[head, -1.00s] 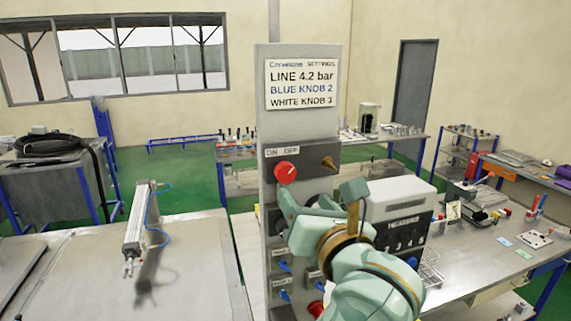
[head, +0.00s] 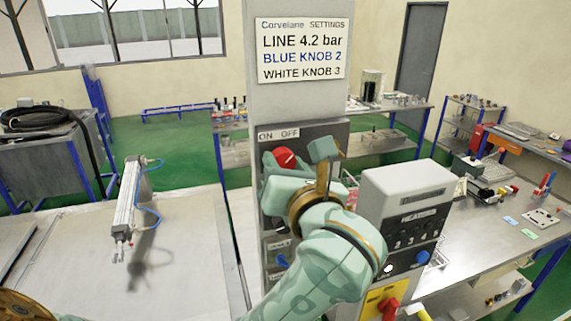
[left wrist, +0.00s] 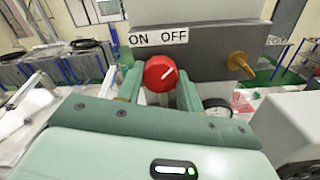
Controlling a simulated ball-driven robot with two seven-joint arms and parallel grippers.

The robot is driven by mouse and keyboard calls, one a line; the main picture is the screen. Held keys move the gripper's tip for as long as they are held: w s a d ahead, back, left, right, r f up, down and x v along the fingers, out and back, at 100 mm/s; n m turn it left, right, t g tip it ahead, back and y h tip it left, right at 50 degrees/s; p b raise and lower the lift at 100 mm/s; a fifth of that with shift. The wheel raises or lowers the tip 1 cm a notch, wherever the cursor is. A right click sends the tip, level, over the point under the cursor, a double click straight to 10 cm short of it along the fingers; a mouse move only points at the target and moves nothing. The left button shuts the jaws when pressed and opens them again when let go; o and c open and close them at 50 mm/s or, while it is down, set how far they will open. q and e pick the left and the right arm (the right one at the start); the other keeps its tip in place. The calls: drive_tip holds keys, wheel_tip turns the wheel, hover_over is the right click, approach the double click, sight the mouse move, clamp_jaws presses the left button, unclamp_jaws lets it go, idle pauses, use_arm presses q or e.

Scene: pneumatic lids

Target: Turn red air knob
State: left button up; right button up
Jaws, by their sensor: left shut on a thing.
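The red air knob (head: 285,157) is on the grey panel, just below the ON OFF label (head: 279,134). It also shows in the left wrist view (left wrist: 160,73), where its white mark slants up and right, towards OFF. My left gripper (head: 279,169) is at the knob, its green fingers on either side of it. In the left wrist view the left gripper (left wrist: 160,86) is shut on the knob. The knob's lower part is hidden behind the gripper in the head view. My right gripper is not in view.
A brass fitting (left wrist: 240,64) sticks out of the panel right of the knob. A gauge (left wrist: 217,107) is below it. The grey heater box (head: 409,203) stands close right of my left arm. A cylinder (head: 127,205) lies over the left bench, which is otherwise mostly clear.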

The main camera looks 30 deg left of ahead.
use_arm(q)
drive_tip(key=shift+f+n+b, duration=0.15)
drive_tip(key=shift+n+b, duration=0.45)
drive_tip(key=shift+b, duration=0.3)
drive_tip(key=n+b, duration=1.3)
drive_tip(key=b, duration=0.3)
drive_tip(key=shift+n+b, duration=1.65)
drive_tip(key=shift+n, duration=0.35)
drive_tip(key=shift+r, duration=0.2)
drive_tip(key=o, duration=1)
drive_tip(key=shift+w, duration=0.1)
